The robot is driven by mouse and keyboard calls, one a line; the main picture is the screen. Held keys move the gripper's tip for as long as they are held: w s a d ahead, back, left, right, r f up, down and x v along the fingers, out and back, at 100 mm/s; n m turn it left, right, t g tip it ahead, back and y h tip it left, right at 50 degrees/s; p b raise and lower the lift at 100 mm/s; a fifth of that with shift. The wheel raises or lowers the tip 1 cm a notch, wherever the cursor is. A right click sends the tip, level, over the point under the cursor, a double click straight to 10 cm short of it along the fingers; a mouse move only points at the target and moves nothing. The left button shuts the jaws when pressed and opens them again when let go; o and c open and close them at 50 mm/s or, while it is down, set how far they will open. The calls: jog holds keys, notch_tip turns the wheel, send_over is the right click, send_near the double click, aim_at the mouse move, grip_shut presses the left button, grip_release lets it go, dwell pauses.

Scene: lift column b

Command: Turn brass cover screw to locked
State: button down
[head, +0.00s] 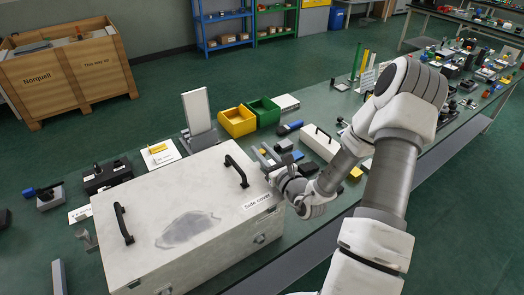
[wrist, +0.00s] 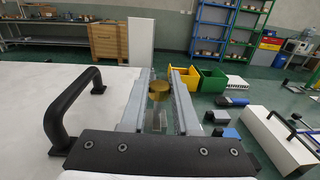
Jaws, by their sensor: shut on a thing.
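The brass cover screw (wrist: 159,88) shows in the wrist view as a round gold-coloured head between my two finger pads. My gripper (wrist: 159,98) is shut on it. In the head view my gripper (head: 265,154) is just past the right edge of the large white box (head: 150,200), whose label reads "Side cover" (head: 257,202). The screw cannot be made out in the head view. I cannot tell from the wrist view how the screw is turned or what it sits in.
The box has two black handles (head: 237,171) on top. Yellow (head: 238,121) and green (head: 264,111) bins and an upright grey plate (head: 197,110) stand behind it. A smaller white box (head: 319,143) lies to the right. My arm covers part of the bench.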

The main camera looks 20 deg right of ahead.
jog(key=m+h, duration=0.1)
jog(key=h, duration=0.1)
jog(key=shift+a+m+h+p, duration=0.1)
jog(key=shift+m+h+p, duration=0.2)
jog(key=shift+p, duration=0.05)
jog(key=m+h+p, duration=0.1)
jog(key=h+p, duration=0.1)
jog(key=shift+r+m+h+p, duration=0.2)
jog(key=shift+m+h+p, duration=0.1)
jog(key=shift+m+p, duration=0.1)
jog(key=shift+m+h+p, duration=0.3)
jog(key=shift+h+p, duration=0.3)
jog(key=shift+p, duration=0.35)
jog(key=shift+m+h+p, duration=0.3)
jog(key=shift+h+p, duration=0.1)
jog(key=shift+p, duration=0.55)
jog(key=shift+f+m+g+h+p, duration=0.2)
jog(key=shift+m+g+h+p, duration=0.3)
jog(key=shift+p, duration=0.85)
jog(key=c, duration=0.6)
grip_release()
jog(key=shift+c, duration=0.2)
jog(key=shift+r, duration=0.1)
